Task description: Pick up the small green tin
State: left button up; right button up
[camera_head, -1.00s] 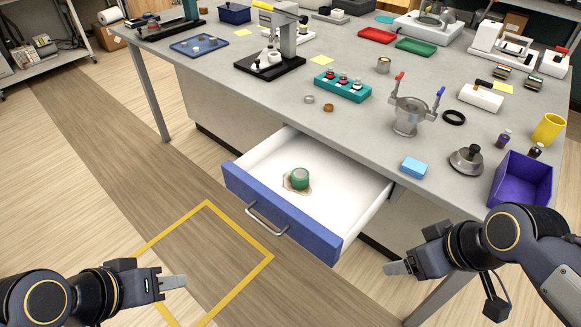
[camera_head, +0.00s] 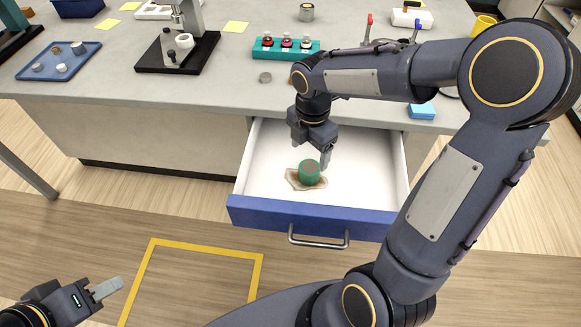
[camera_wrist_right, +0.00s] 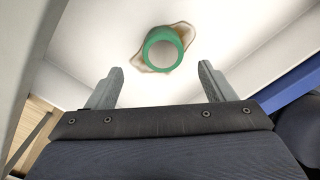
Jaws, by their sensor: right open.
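The small green tin (camera_head: 309,171) stands in the open blue-fronted drawer (camera_head: 300,215), on a brownish stain or patch on the white floor. It also shows in the right wrist view (camera_wrist_right: 163,48), beyond the fingertips and roughly centred between them. My right gripper (camera_head: 325,160) reaches down into the drawer just above and behind the tin; in the right wrist view its two fingers (camera_wrist_right: 160,80) are apart with nothing between them. My left gripper (camera_head: 107,289) is at the lower left over the floor, far from the tin; its jaw gap is not clear.
The drawer's white walls (camera_head: 392,160) surround my right gripper. The grey bench top (camera_head: 210,95) above holds a teal rack (camera_head: 285,48) with several bottles, a blue block (camera_head: 422,111) and a black stand (camera_head: 178,50). The floor by the yellow outline (camera_head: 205,247) is clear.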

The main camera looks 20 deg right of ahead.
aim_at(310, 167)
notch_tip(310, 167, down, 8)
jog(key=shift+s+d+r+b, duration=0.1)
jog(key=shift+s+d+b, duration=0.05)
jog(key=shift+b, duration=0.25)
jog(key=shift+c, duration=0.4)
jog(key=c, duration=1)
jog(key=shift+r, duration=0.15)
